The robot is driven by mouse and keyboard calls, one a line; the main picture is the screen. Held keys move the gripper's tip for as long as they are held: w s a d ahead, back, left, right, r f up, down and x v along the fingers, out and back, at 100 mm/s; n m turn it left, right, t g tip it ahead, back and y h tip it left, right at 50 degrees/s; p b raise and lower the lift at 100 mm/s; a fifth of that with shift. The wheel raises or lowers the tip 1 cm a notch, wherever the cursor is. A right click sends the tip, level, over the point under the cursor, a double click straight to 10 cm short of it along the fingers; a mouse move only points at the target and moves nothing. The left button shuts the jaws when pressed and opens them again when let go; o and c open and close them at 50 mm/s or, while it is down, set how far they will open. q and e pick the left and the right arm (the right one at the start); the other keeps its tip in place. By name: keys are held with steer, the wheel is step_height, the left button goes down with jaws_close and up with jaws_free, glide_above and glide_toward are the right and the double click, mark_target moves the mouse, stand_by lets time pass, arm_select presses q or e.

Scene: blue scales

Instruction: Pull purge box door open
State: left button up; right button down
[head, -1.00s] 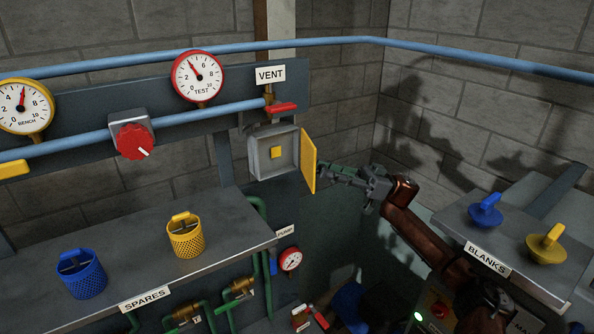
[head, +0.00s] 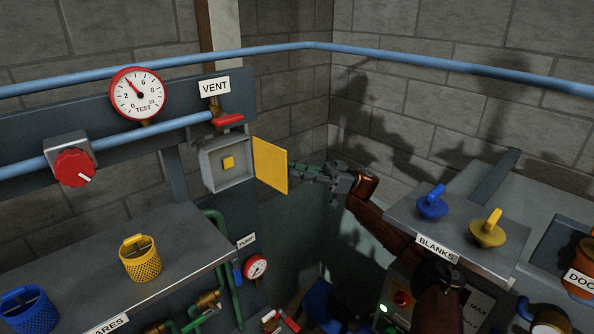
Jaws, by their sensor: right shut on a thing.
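The purge box (head: 213,169) is a grey box on the panel below the VENT sign, with a yellow button (head: 228,163) inside. Its yellow door (head: 269,166) stands open, swung out to the right with its broad face showing. My right gripper (head: 296,172) is at the door's outer right edge, shut on the door there. The exact grip on the edge is small and partly hidden. My left gripper is not in view.
A red-handled vent valve (head: 229,120) sits just above the box. A shelf with a yellow basket (head: 140,260) and a blue basket (head: 28,309) is at lower left. The BLANKS bench (head: 480,240) with blue and yellow knobbed blanks lies right, close to my right arm.

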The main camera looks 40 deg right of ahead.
steer(key=shift+w, duration=0.1)
steer(key=c, duration=2.1)
jaws_free()
steer(key=o, duration=0.4)
steer(key=shift+w+a, duration=0.35)
steer(key=shift+o, duration=0.2)
steer(key=shift+s+d, duration=0.15)
step_height(320, 180, up, 10)
steer(key=shift+f, duration=0.1)
